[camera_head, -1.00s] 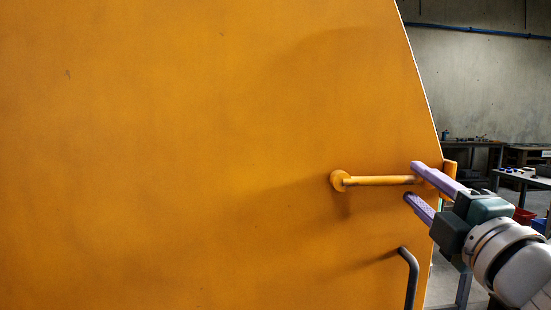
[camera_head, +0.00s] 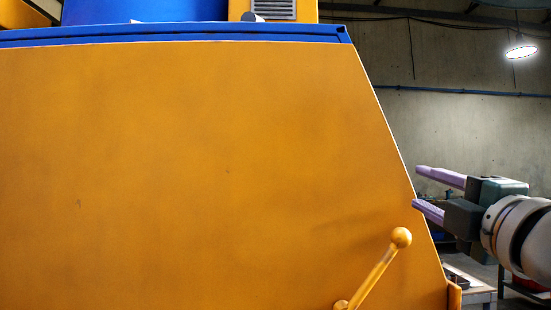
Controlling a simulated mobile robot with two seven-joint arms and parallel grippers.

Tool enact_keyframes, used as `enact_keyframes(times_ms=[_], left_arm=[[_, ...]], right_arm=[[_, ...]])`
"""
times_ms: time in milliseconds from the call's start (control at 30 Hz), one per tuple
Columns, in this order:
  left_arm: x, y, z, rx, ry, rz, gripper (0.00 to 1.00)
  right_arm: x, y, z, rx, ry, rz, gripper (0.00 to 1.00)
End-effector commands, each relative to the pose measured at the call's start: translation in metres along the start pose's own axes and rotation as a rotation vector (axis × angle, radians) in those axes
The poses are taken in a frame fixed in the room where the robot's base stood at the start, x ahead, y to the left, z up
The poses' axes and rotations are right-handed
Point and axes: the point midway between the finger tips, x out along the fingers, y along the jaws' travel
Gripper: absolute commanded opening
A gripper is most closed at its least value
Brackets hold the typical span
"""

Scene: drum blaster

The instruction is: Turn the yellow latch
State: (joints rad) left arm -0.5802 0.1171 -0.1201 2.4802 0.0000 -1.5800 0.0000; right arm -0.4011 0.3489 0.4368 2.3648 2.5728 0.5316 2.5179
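The yellow latch (camera_head: 376,273) is a bar with a round knob on its upper end, low on the right side of the yellow panel. It slants up to the right from its pivot, which sits at the bottom edge of the view. My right gripper (camera_head: 416,187) is above and to the right of the knob, by the panel's slanted right edge. Its two purple fingers are apart with nothing between them, and it is clear of the latch. My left gripper is out of view.
The large yellow panel (camera_head: 200,160) fills most of the view, with a blue rim (camera_head: 180,34) along its top. To the right are a grey wall (camera_head: 440,130) and a workbench (camera_head: 470,275) behind my arm. The space around my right gripper looks free.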

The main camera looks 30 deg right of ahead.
Motion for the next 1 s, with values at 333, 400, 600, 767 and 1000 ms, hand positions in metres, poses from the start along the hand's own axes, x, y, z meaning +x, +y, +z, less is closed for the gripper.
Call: enact_keyframes(times_ms=[333, 400, 600, 767, 1000], left_arm=[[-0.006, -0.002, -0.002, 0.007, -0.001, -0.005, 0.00], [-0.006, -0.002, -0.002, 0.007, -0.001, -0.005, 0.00], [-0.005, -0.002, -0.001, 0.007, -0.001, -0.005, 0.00], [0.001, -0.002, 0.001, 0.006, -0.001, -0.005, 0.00], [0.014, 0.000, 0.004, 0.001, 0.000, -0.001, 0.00]], right_arm=[[0.003, 0.017, 0.000, 0.001, 0.000, -0.002, 0.47], [0.003, 0.017, 0.000, 0.001, 0.000, -0.002, 0.47], [0.002, 0.016, 0.002, -0.062, -0.010, 0.007, 0.32], [-0.006, 0.016, 0.014, -0.483, -0.074, 0.056, 0.14], [-0.030, 0.022, 0.025, -1.607, -0.256, 0.119, 0.00]])
